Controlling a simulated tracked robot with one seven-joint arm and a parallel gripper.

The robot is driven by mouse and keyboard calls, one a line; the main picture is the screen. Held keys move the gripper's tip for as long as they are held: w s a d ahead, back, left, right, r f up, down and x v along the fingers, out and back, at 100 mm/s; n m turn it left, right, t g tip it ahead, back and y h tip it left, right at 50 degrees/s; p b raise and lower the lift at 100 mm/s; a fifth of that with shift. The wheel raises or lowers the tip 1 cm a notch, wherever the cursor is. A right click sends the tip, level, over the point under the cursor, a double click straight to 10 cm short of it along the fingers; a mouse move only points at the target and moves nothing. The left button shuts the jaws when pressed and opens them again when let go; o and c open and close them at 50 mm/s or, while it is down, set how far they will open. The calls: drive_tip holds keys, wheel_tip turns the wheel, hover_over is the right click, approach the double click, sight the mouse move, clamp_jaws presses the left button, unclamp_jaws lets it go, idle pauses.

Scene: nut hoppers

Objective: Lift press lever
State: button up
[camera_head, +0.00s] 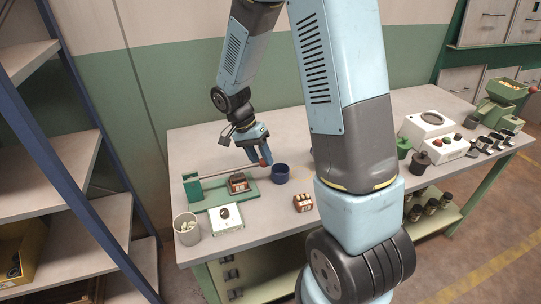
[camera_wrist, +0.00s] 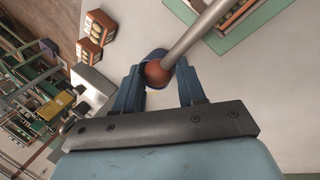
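The press lever is a thin metal rod (camera_head: 225,171) with a red ball knob (camera_head: 264,162) at its right end. It runs nearly level from the green press (camera_head: 193,188) on the table's left side. My gripper (camera_head: 259,154) is at the knob end, pointing down. In the wrist view the knob (camera_wrist: 157,74) sits between the two fingertips of my gripper (camera_wrist: 160,80), with the rod (camera_wrist: 195,33) running away to the upper right. The fingers are apart, with small gaps visible beside the knob. How deep the knob sits between them is hard to tell.
A blue cup (camera_head: 281,173) stands just right of the knob. A dark-and-red block (camera_head: 238,183) sits on the press base. A small box (camera_head: 303,202), a white box (camera_head: 226,218) and a pale cup (camera_head: 187,229) stand in front. Shelving (camera_head: 70,150) is at the left.

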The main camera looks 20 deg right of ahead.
clamp_jaws()
